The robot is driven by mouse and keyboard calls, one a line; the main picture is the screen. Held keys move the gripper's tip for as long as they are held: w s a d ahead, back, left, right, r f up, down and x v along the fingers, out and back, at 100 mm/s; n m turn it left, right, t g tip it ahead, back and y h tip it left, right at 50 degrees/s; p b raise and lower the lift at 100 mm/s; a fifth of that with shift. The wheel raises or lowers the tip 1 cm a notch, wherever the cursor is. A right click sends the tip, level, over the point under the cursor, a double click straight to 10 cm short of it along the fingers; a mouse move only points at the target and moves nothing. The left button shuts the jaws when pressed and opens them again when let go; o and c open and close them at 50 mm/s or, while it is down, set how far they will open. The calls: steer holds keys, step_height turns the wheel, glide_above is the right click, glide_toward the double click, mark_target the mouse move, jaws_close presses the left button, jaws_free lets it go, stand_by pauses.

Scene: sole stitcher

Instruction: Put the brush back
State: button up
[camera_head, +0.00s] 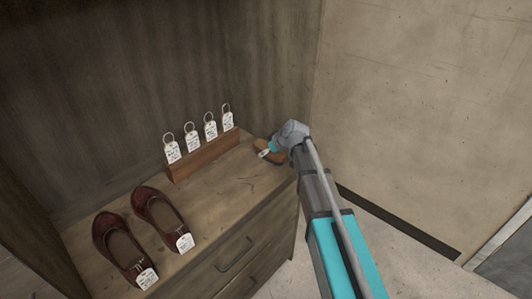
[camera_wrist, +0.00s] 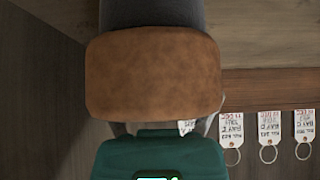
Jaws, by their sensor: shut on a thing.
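The brush shows in the wrist view as a brown, rounded block (camera_wrist: 152,75) with a dark grey part above it. My gripper (camera_wrist: 160,128), with its teal body, is shut on the brush. In the head view my gripper (camera_head: 271,149) is at the back right corner of the wooden cabinet top, right of the tag rack. A small brown part of the brush (camera_head: 267,156) shows there by the fingers. The fingertips are mostly hidden by the brush in the wrist view, and I cannot tell if the brush touches the top.
A wooden rack (camera_head: 203,157) with several white key tags stands left of my gripper. Two dark red shoes (camera_head: 118,250) with white tags are at the front left of the cabinet top (camera_head: 222,200). Walls close in behind and right. Bare wood lies between shoes and gripper.

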mark_target(284, 156)
steer(key=shift+f, duration=0.15)
steer(key=o, duration=1)
steer(key=shift+o, duration=0.2)
steer(key=shift+r, duration=0.25)
steer(key=shift+p+v, duration=0.8)
steer(key=shift+v, duration=0.1)
steer(key=p+v, duration=0.7)
steer(key=v, duration=0.3)
steer(key=shift+p, duration=0.3)
steer(key=shift+s, duration=0.1)
steer(key=s+d+f+m+g+h, duration=0.2)
steer(key=s+d+m, duration=0.3)
steer(key=s+d, duration=0.3)
steer(key=s+d+f+m+g+h, duration=0.2)
steer(key=s+d, duration=0.6)
steer(key=s, duration=0.5)
steer(key=m+g+h, duration=0.1)
steer(key=m+h, duration=0.1)
steer(key=m, duration=0.1)
steer(key=shift+d, duration=0.2)
